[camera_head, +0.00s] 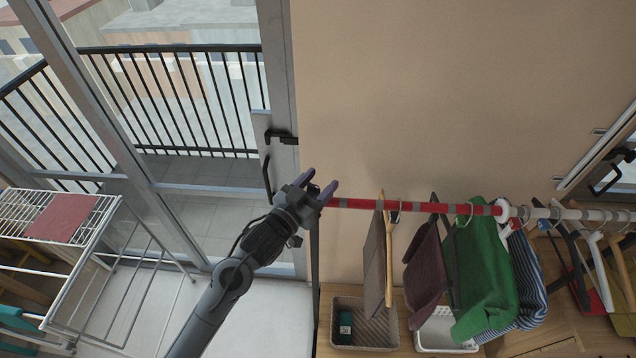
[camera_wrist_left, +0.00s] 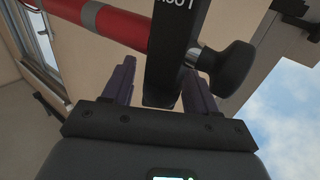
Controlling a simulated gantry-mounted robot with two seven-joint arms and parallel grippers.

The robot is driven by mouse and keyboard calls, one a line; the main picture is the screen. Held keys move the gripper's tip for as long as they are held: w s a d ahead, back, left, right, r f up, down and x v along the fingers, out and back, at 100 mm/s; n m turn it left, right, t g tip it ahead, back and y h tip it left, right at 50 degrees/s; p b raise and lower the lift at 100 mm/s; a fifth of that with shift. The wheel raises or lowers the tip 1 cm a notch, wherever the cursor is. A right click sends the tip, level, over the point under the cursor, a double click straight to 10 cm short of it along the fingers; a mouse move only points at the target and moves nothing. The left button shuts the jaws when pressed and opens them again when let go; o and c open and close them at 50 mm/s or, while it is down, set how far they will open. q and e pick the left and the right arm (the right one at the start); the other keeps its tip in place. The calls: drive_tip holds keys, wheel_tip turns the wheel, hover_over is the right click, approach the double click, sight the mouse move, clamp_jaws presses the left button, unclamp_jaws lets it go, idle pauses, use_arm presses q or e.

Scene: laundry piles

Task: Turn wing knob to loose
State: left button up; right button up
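A black rounded knob (camera_wrist_left: 228,68) on a short metal stem sticks out from the right side of a black upright post (camera_wrist_left: 172,55) in the left wrist view. White lettering on the post is cut off at the top edge. A red rail with grey bands (camera_wrist_left: 115,22) meets the post from the left; it also shows in the head view (camera_head: 355,203). My left gripper (camera_head: 318,184) is at the rail's left end. In the left wrist view its purple fingers (camera_wrist_left: 158,88) are apart, either side of the post's lower end. The right finger is just below the knob; contact is unclear.
Hanging clothes, including a green one (camera_head: 487,270), line the rail to the right. A woven basket (camera_head: 340,308) and a white basket (camera_head: 428,335) stand below. A white drying rack (camera_head: 100,255) stands left. A glass door with a black handle (camera_head: 267,175) is behind my arm.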

sight(310, 194)
use_arm(q)
drive_tip(key=b+v, duration=0.2)
drive_tip(key=v, duration=0.7)
drive_tip(key=shift+f, duration=0.15)
drive_tip(key=shift+v, duration=0.9)
